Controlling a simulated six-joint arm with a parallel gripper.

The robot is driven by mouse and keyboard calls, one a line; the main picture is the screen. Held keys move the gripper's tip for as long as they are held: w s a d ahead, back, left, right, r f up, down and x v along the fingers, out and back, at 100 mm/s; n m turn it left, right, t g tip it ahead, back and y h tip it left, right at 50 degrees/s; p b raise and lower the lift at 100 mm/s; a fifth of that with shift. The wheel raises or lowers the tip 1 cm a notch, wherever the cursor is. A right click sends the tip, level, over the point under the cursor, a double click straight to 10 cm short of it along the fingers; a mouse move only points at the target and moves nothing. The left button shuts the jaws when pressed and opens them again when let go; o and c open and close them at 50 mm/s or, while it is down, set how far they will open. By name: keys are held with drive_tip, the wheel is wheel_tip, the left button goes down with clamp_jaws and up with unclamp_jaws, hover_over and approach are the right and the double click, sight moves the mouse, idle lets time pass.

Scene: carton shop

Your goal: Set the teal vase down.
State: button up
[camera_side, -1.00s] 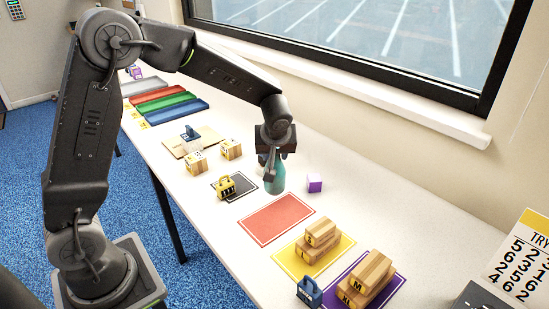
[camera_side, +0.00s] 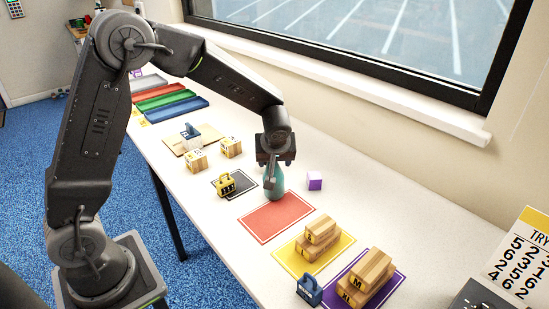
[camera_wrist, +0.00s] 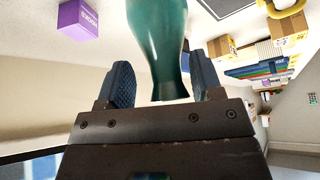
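The teal vase (camera_side: 274,185) is upright under my gripper (camera_side: 270,172) in the side view, at the far corner of the red mat (camera_side: 277,216). Its base looks to be at the table surface, but I cannot tell whether it touches the mat's edge. In the wrist view, my gripper (camera_wrist: 160,62) has one finger on each side of the vase (camera_wrist: 162,35) near its narrow end. A gap shows between the left finger and the vase; the right finger is very close to it. The fingers look parted, not clamped. The vase's base is out of the wrist view.
A purple cube (camera_side: 314,180) stands close to the right of the vase. A yellow padlock-like block (camera_side: 226,184) is on the dark mat (camera_side: 241,186) to the left. Wooden blocks (camera_side: 318,238) stand on the yellow mat in front. The table right of the cube is clear.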

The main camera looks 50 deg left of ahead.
drive_tip(key=v, duration=1.3)
drive_tip(key=s+d+r+m+h, duration=0.1)
drive_tip(key=s+m, duration=0.2)
drive_tip(key=s, duration=0.4)
drive_tip(key=s+r+m+t+h, duration=0.1)
drive_tip(key=s+m+h, duration=0.1)
drive_tip(key=s+m, duration=0.2)
drive_tip(key=s+d+r+m+t+h, duration=0.1)
drive_tip(key=s+m, duration=0.2)
drive_tip(key=s, duration=0.7)
drive_tip(key=shift+s+d+r+m+h, duration=0.2)
drive_tip(key=shift+s+d+m+h, duration=0.1)
drive_tip(key=shift+s+d+h, duration=0.1)
